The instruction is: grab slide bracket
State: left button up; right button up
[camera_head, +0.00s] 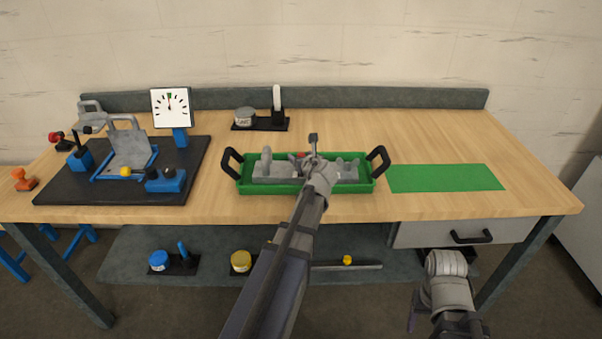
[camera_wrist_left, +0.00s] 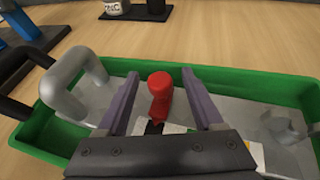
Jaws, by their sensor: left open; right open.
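A green tray (camera_head: 250,188) with black handles holds grey metal parts. A grey part with a raised loop handle (camera_wrist_left: 72,78) lies at the tray's left end; it also shows in the head view (camera_head: 266,163). A red knob (camera_wrist_left: 159,88) stands upright in the middle of the tray. My left gripper (camera_wrist_left: 160,85) is open above the tray, its fingers apart on either side of the knob; the head view shows it over the tray (camera_head: 313,145). A grey bracket with a loop handle (camera_head: 128,145) sits in the blue fixture. My right gripper (camera_head: 445,318) is low right, partly cut off, holding nothing visible.
The black board (camera_head: 60,190) with blue fixtures fills the table's left. A dial (camera_head: 171,107) stands behind it. A tin (camera_head: 245,117) sits at the back. A green mat (camera_head: 445,178) lies clear right of the tray. A drawer (camera_head: 470,232) is below the right side.

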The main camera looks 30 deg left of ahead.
pick_arm(q)
grip_shut()
dwell(0.3)
dwell(1.0)
